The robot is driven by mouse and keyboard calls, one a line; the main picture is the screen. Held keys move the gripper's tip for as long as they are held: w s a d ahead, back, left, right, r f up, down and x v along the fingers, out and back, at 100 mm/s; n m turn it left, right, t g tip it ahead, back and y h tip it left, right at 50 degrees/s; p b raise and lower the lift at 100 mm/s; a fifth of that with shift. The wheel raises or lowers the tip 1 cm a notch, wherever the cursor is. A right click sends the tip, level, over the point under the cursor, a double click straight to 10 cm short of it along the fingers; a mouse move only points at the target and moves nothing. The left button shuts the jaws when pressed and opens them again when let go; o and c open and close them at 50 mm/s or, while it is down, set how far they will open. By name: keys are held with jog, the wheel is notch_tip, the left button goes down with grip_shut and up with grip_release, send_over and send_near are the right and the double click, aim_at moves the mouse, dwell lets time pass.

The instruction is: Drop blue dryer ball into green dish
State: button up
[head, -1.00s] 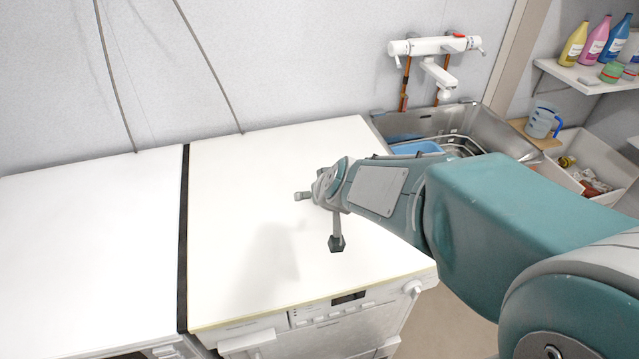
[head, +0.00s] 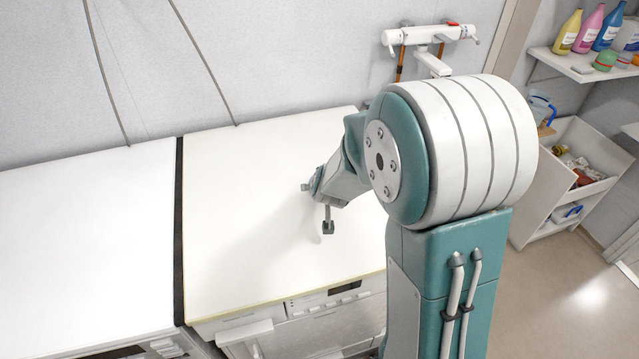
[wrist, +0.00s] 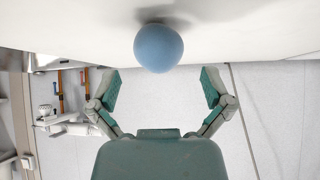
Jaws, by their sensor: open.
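The blue dryer ball (wrist: 158,47) rests on the white surface in the wrist view, which looks upside down. It is centred ahead of my gripper (wrist: 160,87), apart from the fingers. My gripper is open and empty, its two fingers spread wide. In the head view my gripper (head: 317,207) is low over the right-hand white machine top. The ball does not show in the head view; my arm blocks part of that top.
The right-hand white machine top (head: 240,230) is mostly bare. A dark gap (head: 179,230) separates it from the left top (head: 80,240). A wall tap (head: 430,35) is behind my arm. Bottles (head: 590,30) and a small green container (head: 606,60) stand on a shelf; a cluttered white cart (head: 565,180) is below.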

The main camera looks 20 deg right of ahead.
jog(key=shift+x, duration=2.9)
jog(key=shift+w+d+r, duration=0.1)
jog(key=shift+d+r, duration=0.05)
jog(key=c, duration=1)
jog(key=shift+r, duration=1.45)
jog(key=shift+c, duration=0.2)
jog(key=v, duration=0.3)
jog(key=shift+w+r, duration=0.1)
jog(key=shift+r, duration=0.15)
jog(key=s+r, duration=0.7)
jog(key=s, duration=0.5)
jog(key=shift+a+r, duration=0.25)
jog(key=shift+a, duration=0.15)
